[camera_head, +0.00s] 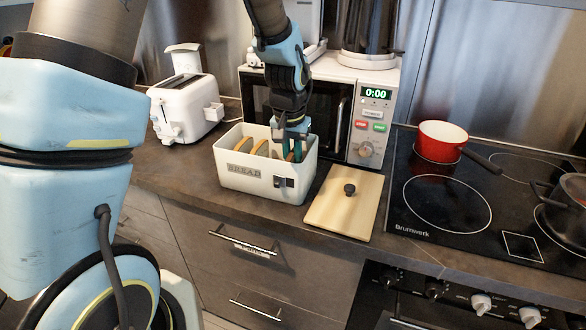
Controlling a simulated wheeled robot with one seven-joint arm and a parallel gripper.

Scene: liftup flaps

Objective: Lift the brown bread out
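A cream bread box (250,184) marked BREAD stands open on the counter. Several bread slices (260,147) stand upright in it, with tan faces and darker crusts. Which one is the brown bread is too small to tell for sure. My gripper (293,150) points down into the right part of the box, at the rightmost slices. Its fingertips are partly hidden by the slices and the box wall, so I cannot tell whether it grips a slice.
A wooden lid with a dark knob (343,211) lies right of the box. A white toaster (185,108) stands to the left. A microwave (377,113) is close behind the box. A red pot (441,141) sits on the black hob (440,225) at right.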

